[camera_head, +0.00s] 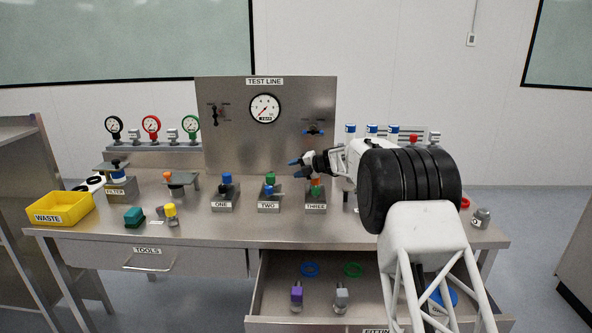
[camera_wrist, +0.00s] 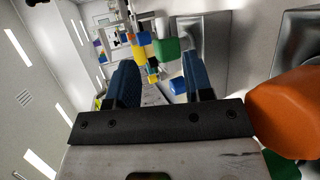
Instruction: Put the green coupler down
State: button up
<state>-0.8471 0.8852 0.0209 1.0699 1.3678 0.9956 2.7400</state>
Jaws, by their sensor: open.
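A green coupler-like piece (camera_head: 270,177) shows on the stand marked TWO, with a blue piece (camera_head: 269,189) just below it. Another green piece (camera_head: 315,191) is on stand THREE, under an orange cap (camera_head: 316,182). I cannot tell which green piece is the coupler. My gripper (camera_head: 296,168) is open, with blue fingertips pointing left, above and slightly left of stand THREE. In the wrist view my gripper (camera_wrist: 161,68) has an empty gap. A green block (camera_wrist: 167,50) and a blue one (camera_wrist: 177,86) show beyond it. The orange cap (camera_wrist: 285,108) is close at right.
Stand ONE (camera_head: 224,200) holds a blue-topped piece. The test panel (camera_head: 235,130) rises behind the stands. The yellow waste bin (camera_head: 60,208) is at far left. A drawer (camera_head: 375,312) with rings and fittings is open in front. Bare table lies in front of the stands.

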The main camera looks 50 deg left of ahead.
dwell(0.7)
